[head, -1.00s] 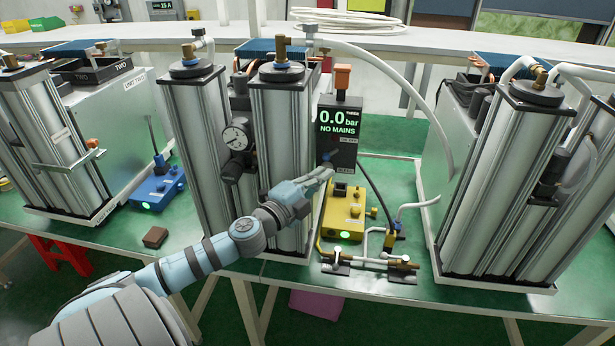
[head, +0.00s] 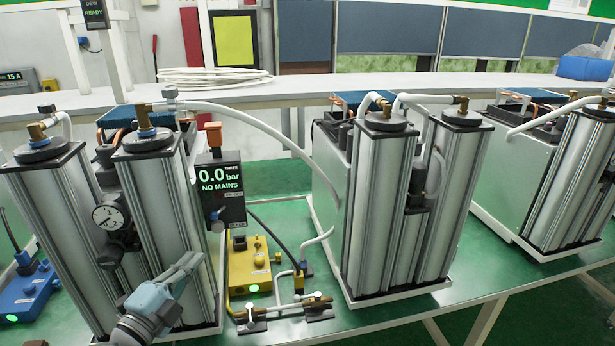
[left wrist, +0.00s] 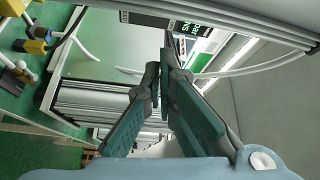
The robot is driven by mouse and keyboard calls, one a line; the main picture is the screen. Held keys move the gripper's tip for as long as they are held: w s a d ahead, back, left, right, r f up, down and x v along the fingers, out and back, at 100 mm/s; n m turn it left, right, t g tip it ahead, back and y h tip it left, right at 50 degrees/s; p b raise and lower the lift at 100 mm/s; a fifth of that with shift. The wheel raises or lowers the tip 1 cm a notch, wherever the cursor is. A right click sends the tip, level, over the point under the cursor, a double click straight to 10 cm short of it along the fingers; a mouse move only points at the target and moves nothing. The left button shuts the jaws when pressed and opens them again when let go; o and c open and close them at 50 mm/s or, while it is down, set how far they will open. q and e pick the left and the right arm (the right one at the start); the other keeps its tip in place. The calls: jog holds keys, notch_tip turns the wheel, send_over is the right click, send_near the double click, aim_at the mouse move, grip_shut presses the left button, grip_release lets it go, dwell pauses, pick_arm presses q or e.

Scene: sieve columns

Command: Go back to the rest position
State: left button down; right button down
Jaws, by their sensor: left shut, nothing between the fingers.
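My left gripper (head: 190,264) is at the lower left of the head view, in front of the lower part of the unit three columns (head: 166,215). Its fingers are shut with nothing between them. In the left wrist view its dark fingers (left wrist: 161,80) come together near the middle. The gripper is apart from the display panel (head: 220,190), which reads 0.0 bar, THREE and NO MAINS. My right gripper shows in neither view.
A yellow box (head: 248,268) with a green light and brass pipe fittings (head: 285,308) sit right of the gripper. A blue box (head: 28,290) is at the far left. More silver columns (head: 380,215) stand to the right on the green bench.

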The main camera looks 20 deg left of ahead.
pick_arm(q)
jog(key=s+a+f+n+g+y, duration=0.3)
jog(key=s+f+n+g+y, duration=0.4)
jog(key=s+f+n+g, duration=0.5)
jog(key=s+d+f+n+g+h, duration=0.1)
jog(key=s+d+f+g+h, duration=0.2)
jog(key=d+f, duration=0.5)
jog(key=s+d+f+n+h, duration=0.1)
jog(key=s+d+f+h, duration=0.4)
jog(key=d, duration=0.6)
notch_tip(320, 180, down, 19)
jog(key=s+a+g+y, duration=0.1)
jog(key=s+a, duration=0.1)
jog(key=s, duration=0.1)
jog(key=s+a+f+n+g, duration=0.1)
jog(key=s+f, duration=1.1)
jog(key=s, duration=0.1)
jog(key=shift+s+a+g, duration=0.15)
jog(key=shift+s+g, duration=0.15)
jog(key=shift+s, duration=0.05)
